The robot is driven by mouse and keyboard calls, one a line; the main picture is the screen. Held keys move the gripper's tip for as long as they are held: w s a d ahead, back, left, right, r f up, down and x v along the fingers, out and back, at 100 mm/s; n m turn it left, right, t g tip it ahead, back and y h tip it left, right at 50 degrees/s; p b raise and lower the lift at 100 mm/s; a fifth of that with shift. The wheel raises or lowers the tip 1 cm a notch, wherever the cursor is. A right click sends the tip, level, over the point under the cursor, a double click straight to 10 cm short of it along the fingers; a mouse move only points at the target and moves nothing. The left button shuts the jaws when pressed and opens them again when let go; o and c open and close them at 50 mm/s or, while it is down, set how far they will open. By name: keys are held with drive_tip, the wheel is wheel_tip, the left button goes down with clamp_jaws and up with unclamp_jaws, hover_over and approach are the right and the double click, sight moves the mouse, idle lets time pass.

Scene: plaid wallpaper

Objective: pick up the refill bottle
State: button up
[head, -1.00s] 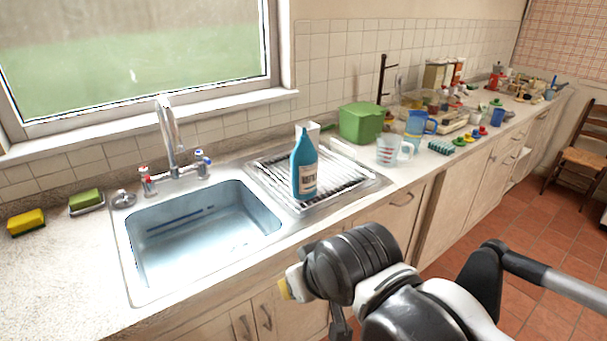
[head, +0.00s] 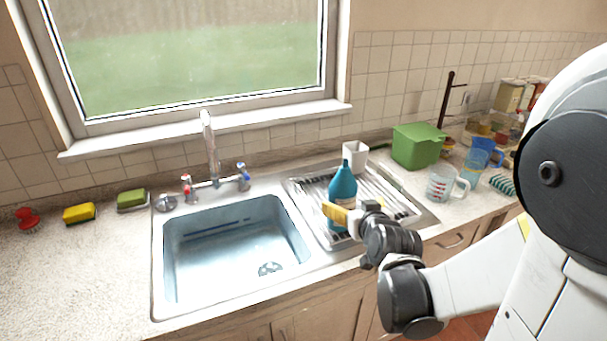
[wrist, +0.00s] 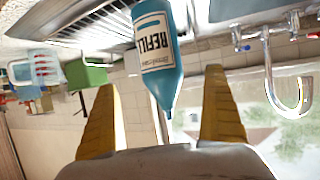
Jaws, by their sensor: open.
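The refill bottle (head: 342,187) is blue with a dark cap and stands upright on the ridged drainboard right of the sink. In the wrist view, which is upside down, the bottle (wrist: 158,58) shows its white "REFILL" label and its tapered top points down between the fingers. My gripper (wrist: 160,105) is open, with a yellow finger on each side and a gap around the bottle's top. In the head view my gripper (head: 338,214) is in front of the bottle and hides part of its lower body.
A white cup (head: 355,155) stands just behind the bottle. A green box (head: 417,147) and a clear measuring jug (head: 441,184) are to the right. The metal sink (head: 232,246) is to the left, with its faucet (head: 211,150) behind it.

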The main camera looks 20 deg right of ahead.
sight(346, 200)
drive_tip(key=b+x, duration=0.1)
drive_tip(key=x, duration=0.4)
drive_tip(key=shift+w+f+b, duration=0.1)
drive_tip(key=shift+f+b, duration=0.05)
drive_tip(key=shift+b, duration=0.2)
drive_tip(key=b+x, duration=0.1)
drive_tip(key=x, duration=0.1)
drive_tip(key=b+x, duration=0.1)
drive_tip(key=x, duration=0.1)
drive_tip(key=shift+f, duration=0.5)
drive_tip(key=shift+w, duration=0.45)
drive_tip(key=c, duration=1.5)
